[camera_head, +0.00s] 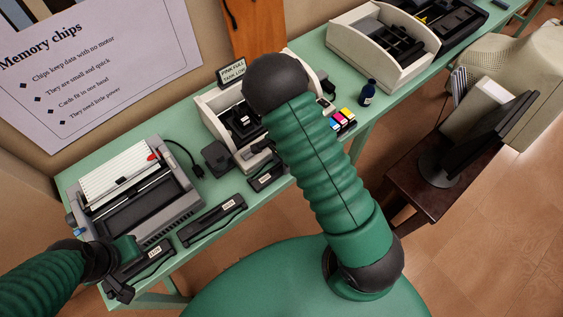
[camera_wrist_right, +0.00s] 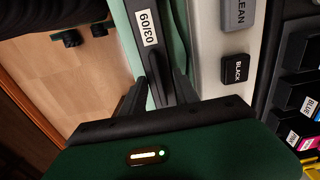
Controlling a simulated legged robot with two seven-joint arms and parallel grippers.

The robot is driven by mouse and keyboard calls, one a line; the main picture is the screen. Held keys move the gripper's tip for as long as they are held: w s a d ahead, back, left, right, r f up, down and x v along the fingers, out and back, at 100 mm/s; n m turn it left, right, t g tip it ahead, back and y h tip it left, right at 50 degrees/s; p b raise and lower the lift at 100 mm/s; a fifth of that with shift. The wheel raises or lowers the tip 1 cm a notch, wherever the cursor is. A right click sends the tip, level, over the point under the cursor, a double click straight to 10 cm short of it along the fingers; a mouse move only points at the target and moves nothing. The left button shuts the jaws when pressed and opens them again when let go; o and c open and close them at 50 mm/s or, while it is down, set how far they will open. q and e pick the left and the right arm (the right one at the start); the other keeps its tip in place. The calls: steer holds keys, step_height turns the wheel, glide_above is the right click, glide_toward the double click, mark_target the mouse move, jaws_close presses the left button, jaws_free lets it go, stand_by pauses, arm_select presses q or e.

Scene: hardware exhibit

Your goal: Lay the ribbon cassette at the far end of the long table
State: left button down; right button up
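Three dark ribbon cassettes with white labels lie along the near edge of the long green table: a left one (camera_head: 143,264), a middle one (camera_head: 212,220) and a right one (camera_head: 266,179).
A typewriter-like printer (camera_head: 135,195) stands at the left of the table. A white printer (camera_head: 215,110) with a sign stands behind the right cassette. Colour cartridges (camera_head: 343,121), a dark bottle (camera_head: 368,92) and a large printer (camera_head: 345,45) stand farther along. A monitor (camera_head: 490,125) stands on a side table.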

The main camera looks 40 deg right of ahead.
steer(key=o, duration=0.4)
steer(key=shift+d, duration=0.25)
